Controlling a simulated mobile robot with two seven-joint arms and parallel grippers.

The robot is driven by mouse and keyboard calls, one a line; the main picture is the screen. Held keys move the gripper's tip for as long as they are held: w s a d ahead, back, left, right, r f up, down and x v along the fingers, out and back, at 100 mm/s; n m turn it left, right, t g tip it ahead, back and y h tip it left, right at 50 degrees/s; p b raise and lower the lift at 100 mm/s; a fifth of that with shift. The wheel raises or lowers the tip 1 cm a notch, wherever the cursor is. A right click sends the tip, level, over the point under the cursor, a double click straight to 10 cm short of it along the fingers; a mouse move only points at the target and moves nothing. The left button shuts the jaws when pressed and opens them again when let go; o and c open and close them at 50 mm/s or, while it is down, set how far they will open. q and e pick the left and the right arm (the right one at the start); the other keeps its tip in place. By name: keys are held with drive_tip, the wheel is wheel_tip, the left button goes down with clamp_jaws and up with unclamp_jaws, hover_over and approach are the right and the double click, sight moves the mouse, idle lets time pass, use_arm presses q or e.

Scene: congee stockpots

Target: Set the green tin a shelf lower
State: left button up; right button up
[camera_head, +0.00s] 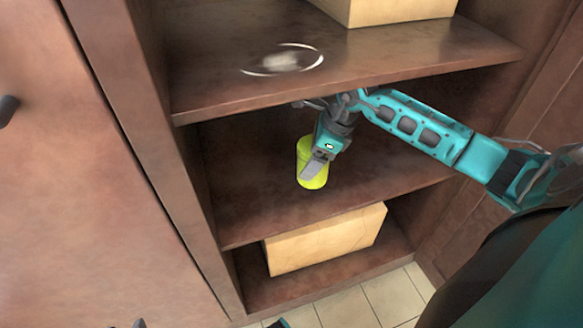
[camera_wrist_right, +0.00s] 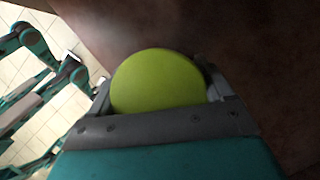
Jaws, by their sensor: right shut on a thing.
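The green tin (camera_head: 318,181) is yellow-green and round. It is at the middle shelf (camera_head: 255,205) of the brown cupboard, near the front. In the right wrist view the tin's round face (camera_wrist_right: 158,80) sits between the two fingers, one at each side. I cannot tell whether the tin's base touches the shelf.
A pale box (camera_head: 325,238) stands on the bottom shelf. The middle shelf is otherwise clear. A cupboard door (camera_head: 70,190) is on the left.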

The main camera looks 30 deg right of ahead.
drive_tip(key=w+a+f+b, duration=0.3)
drive_tip(key=shift+a+f, duration=0.1)
drive_tip(key=shift+a, duration=0.15)
drive_tip(key=shift+w+f, duration=0.1)
drive_tip(key=shift+f, duration=0.2)
drive_tip(key=shift+r, duration=0.15)
use_arm(q)
drive_tip(key=shift+w+d+f+h, duration=0.3)
drive_tip(key=shift+d+f, duration=0.15)
drive_tip(key=shift+f, duration=0.1)
